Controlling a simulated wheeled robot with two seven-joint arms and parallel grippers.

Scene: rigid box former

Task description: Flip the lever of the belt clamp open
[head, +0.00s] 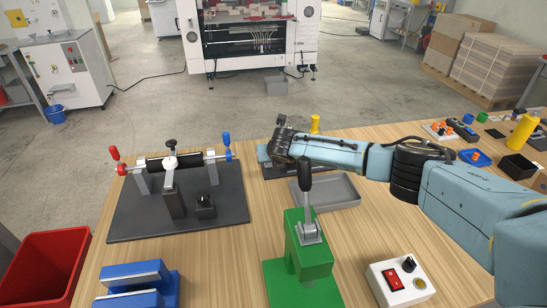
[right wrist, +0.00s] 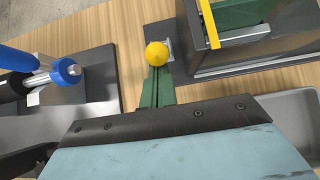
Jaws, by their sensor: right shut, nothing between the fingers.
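What looks like the belt clamp is a dark grey block with a green top (right wrist: 235,15) in the right wrist view, crossed by a yellow strip (right wrist: 208,25). In the head view a yellow upright piece (head: 315,124) stands behind my right arm. My right gripper (head: 283,146) is shut and empty over the clamp's left part and hides some of it. My left gripper is out of view.
A roller fixture with a blue handle (head: 227,144) and red handle (head: 114,153) stands left on a black plate (head: 125,222). A grey tray (head: 345,190) lies in front of the clamp. A green stand (head: 308,258) with an upright black-knobbed lever (head: 305,182) is nearer me.

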